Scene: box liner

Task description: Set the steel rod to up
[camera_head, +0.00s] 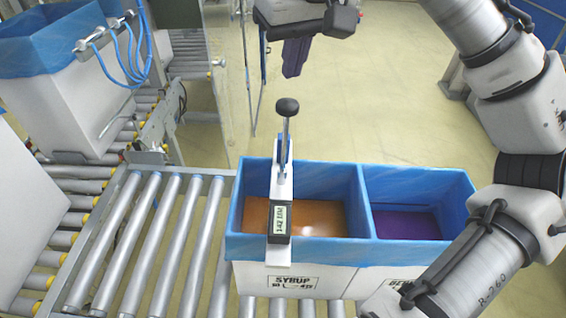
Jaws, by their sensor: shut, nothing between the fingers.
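A steel rod (286,125) with a round black knob (287,107) stands upright on a white clamp-like gauge (281,190). The rod's lower end runs into a blue part at the gauge's top; any length inside the box is hidden. My gripper (291,72) has dark purple fingers, pressed together and empty. It hangs in the air above the knob in the picture, apart from it.
The left box (300,255) has an orange-brown content; the right box (420,250) has a purple one. Roller conveyors (165,230) lie to the left. A blue-lined box (50,90) with a hose bar (105,35) stands at far left. My arm fills the right side.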

